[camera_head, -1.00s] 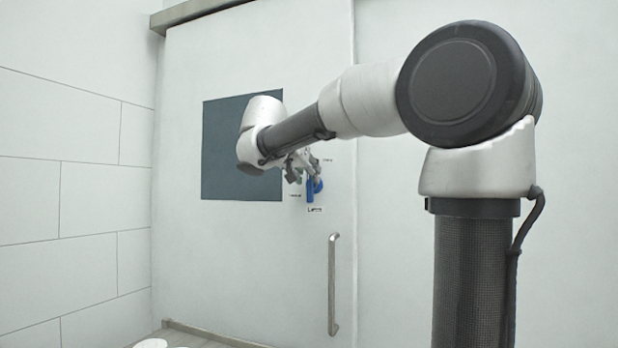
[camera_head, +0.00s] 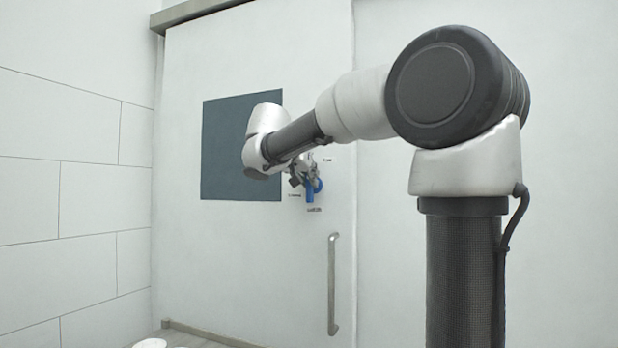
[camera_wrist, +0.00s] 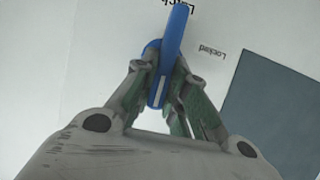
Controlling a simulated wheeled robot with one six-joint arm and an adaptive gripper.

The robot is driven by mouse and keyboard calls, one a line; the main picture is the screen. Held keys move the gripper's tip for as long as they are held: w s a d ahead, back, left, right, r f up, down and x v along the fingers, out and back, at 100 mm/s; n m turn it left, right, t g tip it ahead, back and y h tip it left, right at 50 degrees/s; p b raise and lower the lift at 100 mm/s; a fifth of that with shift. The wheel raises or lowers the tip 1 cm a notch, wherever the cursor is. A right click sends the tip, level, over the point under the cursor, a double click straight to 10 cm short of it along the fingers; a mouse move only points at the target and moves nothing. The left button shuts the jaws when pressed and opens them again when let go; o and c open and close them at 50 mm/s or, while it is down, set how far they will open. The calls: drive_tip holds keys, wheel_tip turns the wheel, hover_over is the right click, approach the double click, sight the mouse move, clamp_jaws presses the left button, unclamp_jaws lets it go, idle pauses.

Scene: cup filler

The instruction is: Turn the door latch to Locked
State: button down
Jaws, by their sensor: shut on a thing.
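The blue door latch (camera_head: 310,189) is on the white sliding door, just right of the dark window panel. In the wrist view the latch (camera_wrist: 174,50) is a blue lever with a pale stripe, running from between my fingers toward the top edge, slightly tilted. My gripper (camera_wrist: 160,76) is shut on the latch, one finger on each side. The word "Locked" (camera_wrist: 211,50) shows upside down to the right of the lever in the wrist view. The "Latch" label (camera_head: 314,209) is just below the lever. My wrist partly hides the latch's upper part in the head view.
The dark window panel (camera_head: 225,150) is left of the latch. A vertical metal door handle (camera_head: 332,285) is below and to the right. A tiled wall (camera_head: 75,200) stands at the left. White round items (camera_head: 150,343) show at the bottom edge.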

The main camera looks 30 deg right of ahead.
drive_tip(key=shift+w+a+f+n+g+h, duration=0.25)
drive_tip(key=shift+w+f+n+g+h, duration=0.25)
drive_tip(key=shift+n+h, duration=1.15)
drive_tip(key=shift+w+a+f+n+g+h, duration=0.15)
drive_tip(key=shift+a+f+n+g+h, duration=0.35)
drive_tip(key=shift+n, duration=2.2)
drive_tip(key=shift+w+a+f+n+g+h, duration=0.1)
drive_tip(key=shift+w+f+n+g+h, duration=0.2)
drive_tip(key=shift+n+g+h, duration=1.25)
drive_tip(key=shift+n+t+y, duration=0.4)
drive_tip(key=shift+n+t, duration=0.45)
drive_tip(key=shift+n, duration=0.05)
drive_tip(key=c, duration=1.4)
unclamp_jaws()
drive_tip(key=shift+c, duration=0.2)
drive_tip(key=v, duration=1.2)
